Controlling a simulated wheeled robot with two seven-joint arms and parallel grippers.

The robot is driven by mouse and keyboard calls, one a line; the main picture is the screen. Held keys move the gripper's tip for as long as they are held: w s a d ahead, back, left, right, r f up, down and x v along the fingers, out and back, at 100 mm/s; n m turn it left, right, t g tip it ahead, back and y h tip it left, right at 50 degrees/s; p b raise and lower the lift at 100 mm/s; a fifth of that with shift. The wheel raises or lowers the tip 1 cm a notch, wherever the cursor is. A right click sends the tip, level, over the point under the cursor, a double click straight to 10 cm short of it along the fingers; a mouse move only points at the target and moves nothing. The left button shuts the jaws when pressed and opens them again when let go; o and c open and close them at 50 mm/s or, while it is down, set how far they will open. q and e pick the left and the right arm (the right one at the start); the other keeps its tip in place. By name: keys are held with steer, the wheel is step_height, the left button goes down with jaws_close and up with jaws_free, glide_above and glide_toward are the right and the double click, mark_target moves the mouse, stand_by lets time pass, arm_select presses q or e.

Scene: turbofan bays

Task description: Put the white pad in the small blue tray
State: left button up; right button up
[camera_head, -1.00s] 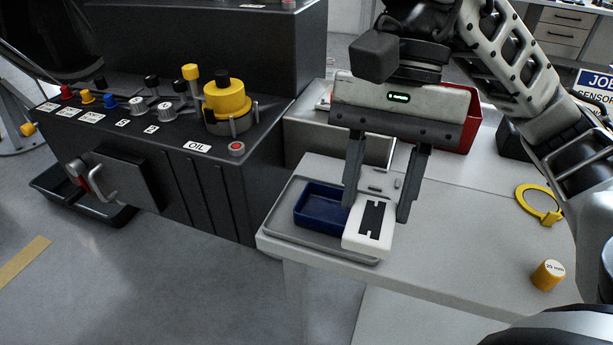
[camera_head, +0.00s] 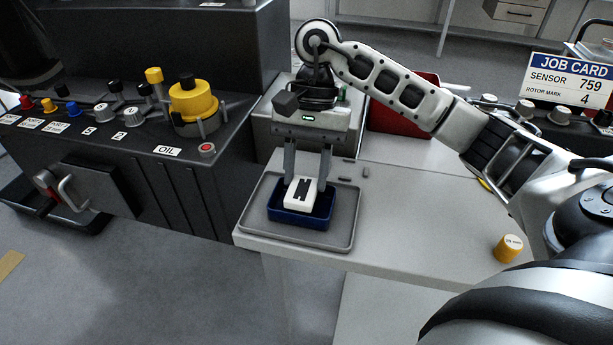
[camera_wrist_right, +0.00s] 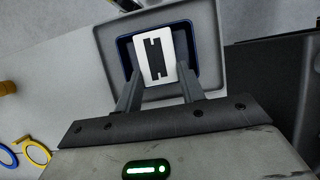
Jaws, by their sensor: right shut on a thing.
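The white pad (camera_head: 299,201), with a black marking on top, is between the fingers of my right gripper (camera_head: 306,187). The gripper is shut on it. The pad is over or inside the small blue tray (camera_head: 303,220); I cannot tell whether it touches the tray floor. In the right wrist view the pad (camera_wrist_right: 171,72) lies within the outline of the blue tray (camera_wrist_right: 122,48), and the two fingers (camera_wrist_right: 158,88) reach its near end. My left gripper is not in view.
The blue tray sits in a larger grey tray (camera_head: 345,215) at the table's left end. A yellow cap (camera_head: 508,248) stands at the front right. A red bin (camera_head: 390,122) is behind. A black control panel with knobs and an OIL label (camera_head: 167,150) stands left.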

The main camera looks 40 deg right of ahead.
step_height(320, 180, down, 2)
steer(key=shift+f, duration=0.4)
steer(key=o, duration=1)
steer(key=shift+r, duration=0.15)
steer(key=shift+c, duration=0.2)
steer(key=shift+r, duration=0.35)
steer(key=v, duration=0.5)
steer(key=shift+b, duration=0.35)
steer(key=p+v, duration=0.1)
steer(key=v, duration=0.5)
steer(key=shift+r, duration=0.35)
